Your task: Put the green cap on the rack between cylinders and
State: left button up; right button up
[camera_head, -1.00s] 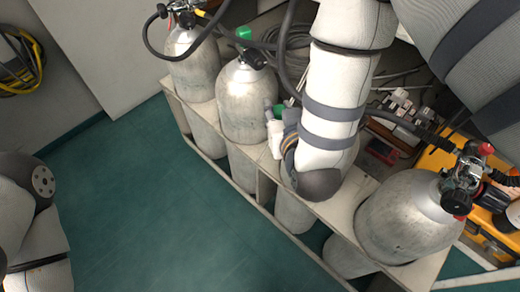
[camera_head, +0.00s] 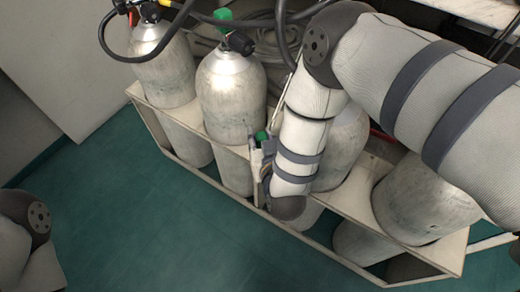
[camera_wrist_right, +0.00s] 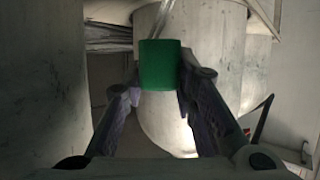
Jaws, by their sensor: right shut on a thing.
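My right gripper (camera_head: 260,147) is shut on a green cap (camera_head: 262,136). In the right wrist view the green cap (camera_wrist_right: 159,65) sits between the two fingertips (camera_wrist_right: 160,88), with a pale cylinder behind it. In the head view the cap is by the rack (camera_head: 352,206), in front of the gap between the second cylinder from the left (camera_head: 230,95) and the third cylinder (camera_head: 345,145). My right forearm partly covers the third cylinder. I cannot tell whether the cap touches the rack. My left gripper is out of view; only part of that arm shows at lower left.
Another cylinder (camera_head: 162,70) stands at the rack's left end and one (camera_head: 425,205) at its right. A second green piece (camera_head: 223,14) is on top of the second cylinder, by a black valve knob (camera_head: 240,42). Hoses hang behind. The green floor (camera_head: 130,210) in front is clear.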

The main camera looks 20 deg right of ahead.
notch_tip(320, 180, down, 5)
jog(key=shift+r+b, duration=0.1)
jog(key=shift+b, duration=0.6)
jog(key=shift+f, duration=0.3)
jog(key=o, duration=0.7)
jog(key=shift+o, duration=0.2)
